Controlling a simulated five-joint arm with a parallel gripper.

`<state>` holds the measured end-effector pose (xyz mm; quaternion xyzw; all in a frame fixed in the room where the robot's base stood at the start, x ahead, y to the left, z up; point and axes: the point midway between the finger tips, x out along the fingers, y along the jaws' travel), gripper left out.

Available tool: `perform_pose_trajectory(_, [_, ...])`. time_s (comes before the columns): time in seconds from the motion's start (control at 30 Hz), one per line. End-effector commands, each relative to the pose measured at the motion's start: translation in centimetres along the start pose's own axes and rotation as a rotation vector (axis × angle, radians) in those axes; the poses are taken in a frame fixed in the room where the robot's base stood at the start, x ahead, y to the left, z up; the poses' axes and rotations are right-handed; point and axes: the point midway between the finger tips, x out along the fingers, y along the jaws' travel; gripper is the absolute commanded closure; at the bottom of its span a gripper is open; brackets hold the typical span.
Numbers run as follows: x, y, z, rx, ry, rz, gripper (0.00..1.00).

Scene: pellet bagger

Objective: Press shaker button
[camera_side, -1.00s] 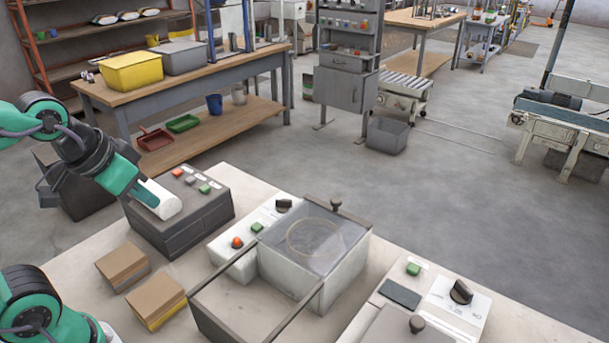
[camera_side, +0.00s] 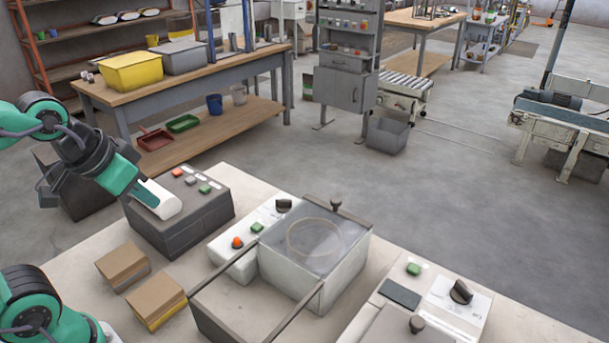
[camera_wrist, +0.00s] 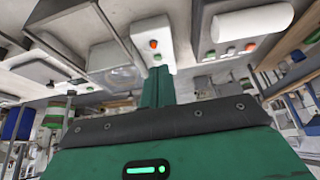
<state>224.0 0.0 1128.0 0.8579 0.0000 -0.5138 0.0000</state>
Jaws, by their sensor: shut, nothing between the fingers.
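A white control panel (camera_side: 262,228) in the side view carries an orange-red button (camera_side: 237,242), a green button (camera_side: 257,227) and a black knob (camera_side: 284,205). It joins a box with a clear lid (camera_side: 318,238) over a round ring. My gripper (camera_side: 146,197) is shut and empty, left of this panel and apart from its buttons. In the wrist view my closed teal fingers (camera_wrist: 157,74) point toward the panel (camera_wrist: 140,35), with its orange button (camera_wrist: 153,44) and green button (camera_wrist: 157,57) just beyond the tips. No label naming the shaker is readable.
Another panel with a green button (camera_side: 413,269) and a knob stands right.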

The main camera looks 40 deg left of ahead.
Motion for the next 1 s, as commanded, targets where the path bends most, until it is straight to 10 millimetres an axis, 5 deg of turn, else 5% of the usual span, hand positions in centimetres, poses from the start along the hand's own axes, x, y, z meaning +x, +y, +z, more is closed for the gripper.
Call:
perform_pose_trajectory(0.57, [0.0, 0.0, -0.2, -0.015, -0.004, 0.000, 1.00])
perform_pose_trajectory(1.0, [0.4, 0.3, -3.5, -0.268, -0.088, -0.007, 1.00])
